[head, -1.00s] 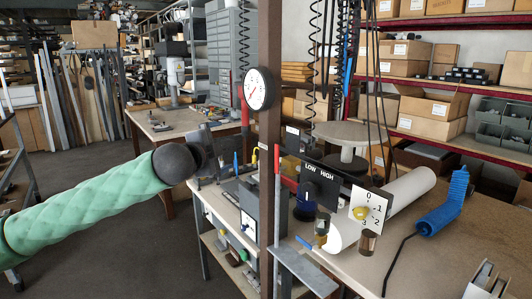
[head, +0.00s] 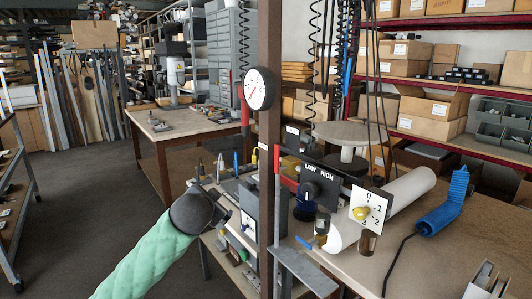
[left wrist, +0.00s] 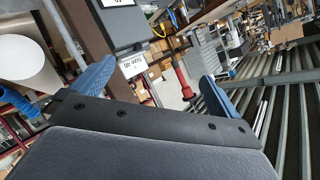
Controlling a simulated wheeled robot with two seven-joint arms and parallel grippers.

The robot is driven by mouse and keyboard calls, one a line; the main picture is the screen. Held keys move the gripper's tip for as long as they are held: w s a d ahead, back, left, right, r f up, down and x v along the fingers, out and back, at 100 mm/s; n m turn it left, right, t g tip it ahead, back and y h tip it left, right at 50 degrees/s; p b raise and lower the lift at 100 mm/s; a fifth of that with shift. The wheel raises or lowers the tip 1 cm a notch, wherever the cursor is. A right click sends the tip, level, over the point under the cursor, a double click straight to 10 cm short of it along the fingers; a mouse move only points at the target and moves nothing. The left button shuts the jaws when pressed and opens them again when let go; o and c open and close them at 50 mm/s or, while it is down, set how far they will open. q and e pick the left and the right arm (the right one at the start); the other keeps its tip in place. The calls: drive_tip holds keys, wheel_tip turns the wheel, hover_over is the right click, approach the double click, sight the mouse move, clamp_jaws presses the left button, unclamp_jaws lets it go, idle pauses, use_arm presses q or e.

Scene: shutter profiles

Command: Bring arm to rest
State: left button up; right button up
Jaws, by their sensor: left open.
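My left arm (head: 150,262) comes in from the bottom left of the head view, in a green padded sleeve. Its dark round wrist (head: 198,212) is in front of the left end of the workbench, left of the brown post. The fingers are mostly hidden there behind the wrist. In the left wrist view my left gripper (left wrist: 155,88) shows two blue-grey fingers spread wide apart with nothing between them. My right gripper is not in view.
A brown post (head: 269,130) with a dial gauge (head: 259,88) stands beside the workbench (head: 400,262). A LOW/HIGH dial panel (head: 319,184), a numbered dial plate (head: 369,208) and a blue coiled hose (head: 443,205) are there. Floor at the left (head: 85,200) is clear.

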use_arm(q)
drive_tip(key=s+a+f+n+g, duration=0.15)
drive_tip(key=s+f, duration=0.45)
drive_tip(key=f, duration=0.6)
drive_tip(key=s+f+n+g, duration=0.25)
drive_tip(key=s+f, duration=0.35)
drive_tip(key=f, duration=0.5)
drive_tip(key=s+a+f+n+g, duration=0.1)
drive_tip(key=s+f+g, duration=0.35)
drive_tip(key=f, duration=0.75)
drive_tip(key=s+f+g, duration=0.1)
drive_tip(key=s+f, duration=0.5)
drive_tip(key=s, duration=0.4)
drive_tip(key=s+d+f+n+g, duration=0.1)
drive_tip(key=s+f, duration=0.5)
drive_tip(key=s, duration=0.4)
drive_tip(key=s+d+f+g, duration=0.1)
drive_tip(key=s+f, duration=0.5)
drive_tip(key=s, duration=0.3)
drive_tip(key=shift+s+f+n+g+h, duration=0.3)
drive_tip(key=shift+s+f+g, duration=0.05)
drive_tip(key=shift+s, duration=0.05)
